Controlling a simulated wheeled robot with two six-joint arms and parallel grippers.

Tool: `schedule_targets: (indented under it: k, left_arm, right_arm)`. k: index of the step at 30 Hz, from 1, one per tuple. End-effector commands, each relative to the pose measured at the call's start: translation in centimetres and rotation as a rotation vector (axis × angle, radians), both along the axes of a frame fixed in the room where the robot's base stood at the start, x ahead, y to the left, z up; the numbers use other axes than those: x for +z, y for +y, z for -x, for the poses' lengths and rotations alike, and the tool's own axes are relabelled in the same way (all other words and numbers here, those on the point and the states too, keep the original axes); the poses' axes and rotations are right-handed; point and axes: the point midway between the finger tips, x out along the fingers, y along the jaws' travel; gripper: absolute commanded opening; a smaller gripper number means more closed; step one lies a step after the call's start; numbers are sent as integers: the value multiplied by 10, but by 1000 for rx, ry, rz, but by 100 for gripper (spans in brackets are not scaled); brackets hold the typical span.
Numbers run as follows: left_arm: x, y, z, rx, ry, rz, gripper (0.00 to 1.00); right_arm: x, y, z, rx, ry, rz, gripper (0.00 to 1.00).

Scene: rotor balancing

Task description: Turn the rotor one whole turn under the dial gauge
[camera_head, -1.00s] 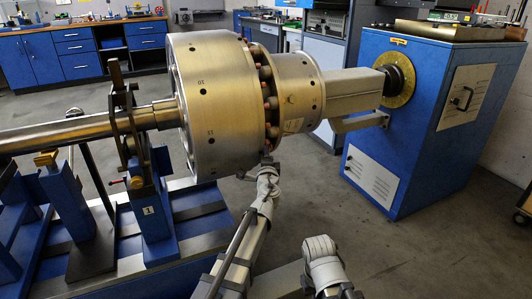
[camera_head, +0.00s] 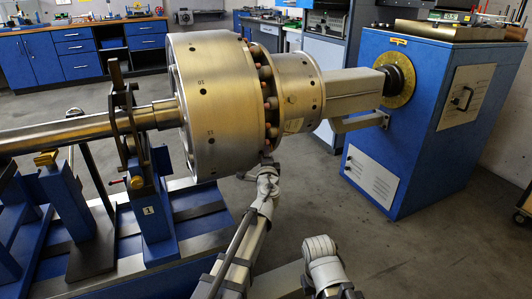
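The rotor (camera_head: 203,115) is a large brass-coloured drum with numbered holes on its rim. It lies level on a steel shaft (camera_head: 65,132). A ring of bolts (camera_head: 266,90) runs round the flange at its right side, beside a smaller drum (camera_head: 297,82). My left gripper (camera_head: 267,162) is at the lower edge of the bolt ring. Its fingertips are small and partly hidden, so I cannot tell whether they grip or touch a bolt. My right gripper (camera_head: 321,246) is low in front, apart from the rotor; its fingers are not clear. I cannot pick out the dial gauge.
A blue stand with a tall upright (camera_head: 150,210) carries the shaft on a blue bed at left. A grey coupling (camera_head: 355,92) joins the rotor to a blue drive cabinet (camera_head: 420,120) at right. Benches (camera_head: 75,48) line the back. The floor (camera_head: 420,250) at front right is clear.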

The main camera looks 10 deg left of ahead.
Motion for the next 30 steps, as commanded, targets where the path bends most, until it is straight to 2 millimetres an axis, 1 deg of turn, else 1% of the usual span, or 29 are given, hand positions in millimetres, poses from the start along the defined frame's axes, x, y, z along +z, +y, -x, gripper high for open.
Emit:
schedule_targets:
  k: [8,17,23,30]
  left_arm:
    - [1,-1,1,-1,0,1,0]
    - [8,-4,5,-2,0,0,0]
    - [18,-7,9,-2,-1,-2,0]
    - [41,-13,18,0,-1,-5,0]
  right_arm:
    - [1,0,0,0,0,0,0]
    - [8,0,0,0,0,0,0]
    - [18,0,0,0,1,0,0]
    - [41,0,0,1,2,1,0]
